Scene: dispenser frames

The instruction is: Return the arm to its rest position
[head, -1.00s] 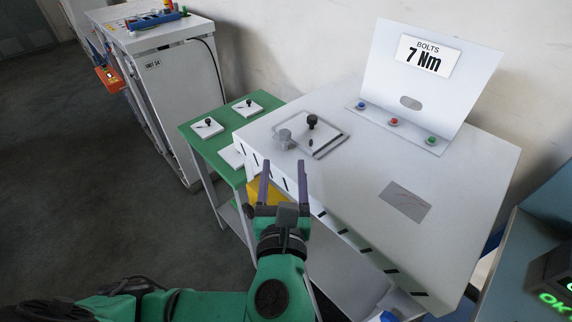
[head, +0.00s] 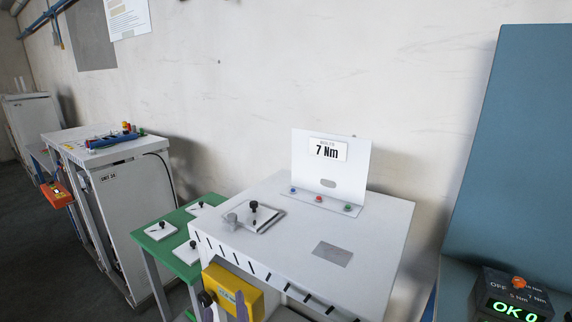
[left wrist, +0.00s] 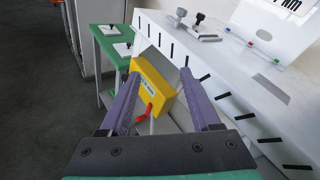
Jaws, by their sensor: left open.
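My left gripper (head: 226,302) shows only at the bottom edge of the head view, where its purple fingertips stand in front of a yellow box (head: 233,288). In the left wrist view the two fingers (left wrist: 160,78) are spread apart with nothing held between them. The yellow box (left wrist: 157,88), with a red lever on it, lies beyond the fingers, on the front side of the white dispenser bench. I cannot tell the gap between fingers and box. The rest of my left arm is out of the head view. My right gripper is not in view.
The white dispenser bench (head: 375,228) carries a "7 Nm" panel (head: 333,168) and a black-knobbed lid (head: 253,214). A green table (head: 150,252) with lidded plates stands to its left. A screen box (head: 512,298) reads "OK 0" at right. Dark floor (head: 55,265) is free at left.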

